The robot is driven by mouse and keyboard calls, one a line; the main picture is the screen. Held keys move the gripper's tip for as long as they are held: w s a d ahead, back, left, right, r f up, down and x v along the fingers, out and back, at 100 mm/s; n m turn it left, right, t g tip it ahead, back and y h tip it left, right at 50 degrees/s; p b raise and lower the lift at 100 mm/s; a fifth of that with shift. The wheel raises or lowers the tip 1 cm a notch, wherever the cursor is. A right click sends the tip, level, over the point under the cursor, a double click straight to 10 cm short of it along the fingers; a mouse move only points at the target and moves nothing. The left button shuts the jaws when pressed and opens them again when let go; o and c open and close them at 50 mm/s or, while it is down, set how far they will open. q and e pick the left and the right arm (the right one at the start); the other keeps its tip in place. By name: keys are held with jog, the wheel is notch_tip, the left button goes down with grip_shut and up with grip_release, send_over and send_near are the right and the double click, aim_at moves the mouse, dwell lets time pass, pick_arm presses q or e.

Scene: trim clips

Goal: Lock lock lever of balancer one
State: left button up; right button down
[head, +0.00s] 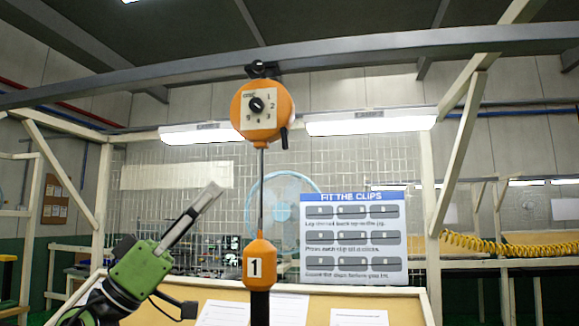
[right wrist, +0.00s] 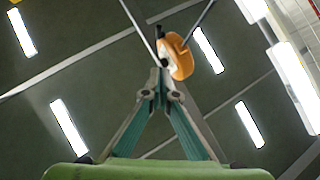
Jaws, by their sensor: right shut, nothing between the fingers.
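Balancer one is an orange round housing (head: 240,125) hanging from the overhead beam. Its face has a black knob (head: 257,105) on a pale numbered plate. A small dark lever (head: 284,138) hangs down at the housing's lower right edge. A cable runs down to an orange weight (head: 259,262) marked 1. My right gripper (head: 214,190) is shut and empty, pointing up and right, left of the cable and below the housing. In the right wrist view the closed fingertips (right wrist: 158,72) point toward the balancer (right wrist: 178,57), apparently apart from it. My left gripper is not in view.
A grey beam (head: 370,47) crosses above. A "Fit the clips" board (head: 352,240) stands behind to the right of the cable. A pale bench panel with paper sheets (head: 358,316) lies below. A yellow coiled hose (head: 500,246) hangs far right. The air around the housing looks clear.

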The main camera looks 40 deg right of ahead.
jog(key=p, duration=0.5)
send_near(281, 131)
notch_tip(281, 131, up, 3)
jog(key=d, duration=0.1)
jog(key=d+p, duration=0.1)
jog(key=d, duration=0.1)
jog(key=shift+s+r, duration=0.1)
jog(key=shift+s, duration=0.15)
jog(key=shift+s+d, duration=0.15)
jog(key=shift+d, duration=0.35)
jog(key=shift+a, duration=0.1)
